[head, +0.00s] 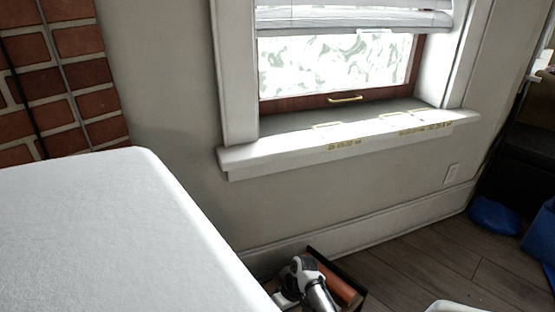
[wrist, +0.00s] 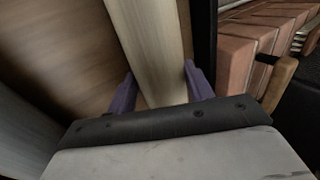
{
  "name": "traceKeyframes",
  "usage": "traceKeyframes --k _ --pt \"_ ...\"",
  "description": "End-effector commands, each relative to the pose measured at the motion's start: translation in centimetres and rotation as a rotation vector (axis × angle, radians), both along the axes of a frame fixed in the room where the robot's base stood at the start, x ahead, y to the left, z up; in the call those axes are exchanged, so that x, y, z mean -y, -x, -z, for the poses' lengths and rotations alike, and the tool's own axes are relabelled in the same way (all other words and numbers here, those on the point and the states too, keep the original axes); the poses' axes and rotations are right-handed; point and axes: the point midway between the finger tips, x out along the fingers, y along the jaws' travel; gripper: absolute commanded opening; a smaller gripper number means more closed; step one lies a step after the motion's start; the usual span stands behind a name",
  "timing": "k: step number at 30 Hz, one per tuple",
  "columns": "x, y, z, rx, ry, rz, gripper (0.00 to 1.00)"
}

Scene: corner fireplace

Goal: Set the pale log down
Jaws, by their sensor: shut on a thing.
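The pale log (wrist: 150,45) runs up the middle of the wrist view, between the two purple fingers of my gripper (wrist: 161,88). The fingers are shut on it, one on each side. The log's near end is hidden behind the dark gripper body. In the head view, my arm's end shows low in the middle, over a dark-edged box (head: 338,264) on the floor by the wall. The fingers and the log cannot be made out there. I cannot tell whether the log touches anything beneath it.
A brown wooden surface (wrist: 50,55) lies left of the log in the wrist view. A dark upright edge (wrist: 204,40) and red bricks (wrist: 245,55) are close on its right. A window sill (head: 340,140) juts from the wall.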

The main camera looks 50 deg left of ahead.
Motion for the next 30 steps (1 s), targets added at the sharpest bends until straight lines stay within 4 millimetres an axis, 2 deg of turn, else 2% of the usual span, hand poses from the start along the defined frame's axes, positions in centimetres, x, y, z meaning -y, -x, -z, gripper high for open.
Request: traceKeyframes --k 1,5,6,16,20,30 --pt "0.0 0.0 0.1 0.0 0.0 0.0 0.56" --pt "0.0 0.0 0.1 0.0 0.0 0.0 0.72" --pt "0.0 0.0 0.1 0.0 0.0 0.0 0.74" --pt "0.0 -0.2 -0.6 0.001 -0.001 0.0 0.74" --pt "-0.1 -1.1 -2.4 0.002 -0.002 0.001 0.74" --pt "-0.3 -4.4 -8.6 0.0 -0.001 0.0 0.74"
